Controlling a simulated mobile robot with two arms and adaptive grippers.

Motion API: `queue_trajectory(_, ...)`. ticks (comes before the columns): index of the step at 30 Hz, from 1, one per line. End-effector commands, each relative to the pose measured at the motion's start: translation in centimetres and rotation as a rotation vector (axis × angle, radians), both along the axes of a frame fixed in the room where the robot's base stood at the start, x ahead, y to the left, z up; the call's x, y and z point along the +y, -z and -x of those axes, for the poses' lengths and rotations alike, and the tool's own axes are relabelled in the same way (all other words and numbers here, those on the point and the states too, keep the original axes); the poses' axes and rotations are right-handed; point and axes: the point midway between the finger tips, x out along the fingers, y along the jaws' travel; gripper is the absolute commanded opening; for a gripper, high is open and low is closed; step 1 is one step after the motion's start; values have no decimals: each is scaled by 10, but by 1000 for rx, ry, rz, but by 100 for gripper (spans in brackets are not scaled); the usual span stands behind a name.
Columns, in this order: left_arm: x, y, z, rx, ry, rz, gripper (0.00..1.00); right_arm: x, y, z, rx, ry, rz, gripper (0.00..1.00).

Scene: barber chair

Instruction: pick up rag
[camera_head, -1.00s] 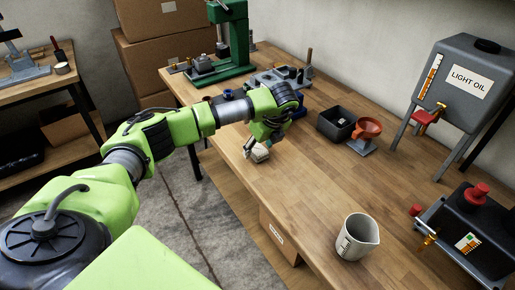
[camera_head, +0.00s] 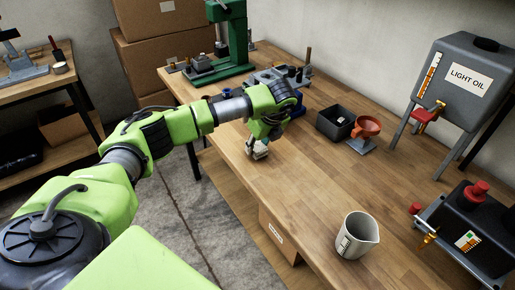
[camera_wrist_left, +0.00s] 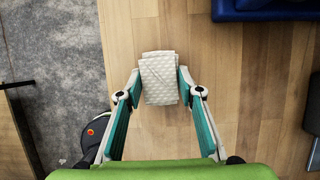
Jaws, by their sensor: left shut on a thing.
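The rag is a folded, pale, quilted cloth (camera_wrist_left: 159,78) between the fingers of my left gripper in the left wrist view. My left gripper (camera_wrist_left: 160,90) is shut on it, with one fingertip at each side of the cloth. In the head view my left gripper (camera_head: 257,150) is low at the near left part of the wooden table (camera_head: 290,185), and it mostly hides the rag. I cannot tell whether the rag still touches the table. My right gripper does not show.
A grey measuring cup (camera_head: 357,236) stands nearer on the table. A green press (camera_head: 228,45) is at the back. A blue object (camera_wrist_left: 262,8) lies ahead. The table's middle is clear.

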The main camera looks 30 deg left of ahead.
Motion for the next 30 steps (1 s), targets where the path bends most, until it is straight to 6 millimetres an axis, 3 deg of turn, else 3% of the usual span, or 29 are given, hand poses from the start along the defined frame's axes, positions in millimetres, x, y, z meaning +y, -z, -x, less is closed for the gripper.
queue_trajectory(5, -2, -24, 3, -5, 3, 2, 19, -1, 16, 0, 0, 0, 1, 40)
queue_trajectory(12, -21, -78, 45, -7, 5, 0, 19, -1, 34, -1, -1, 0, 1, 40)
queue_trajectory(15, -31, -89, 68, -4, 7, -1, 19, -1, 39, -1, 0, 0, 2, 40)
queue_trajectory(17, -35, -103, 80, -7, 5, -5, 19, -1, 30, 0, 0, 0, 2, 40)
queue_trajectory(24, -53, -117, 116, -4, 2, -2, 19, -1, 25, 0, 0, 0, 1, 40)
queue_trajectory(30, -58, -120, 127, -1, 0, -1, 19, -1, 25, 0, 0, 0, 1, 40)
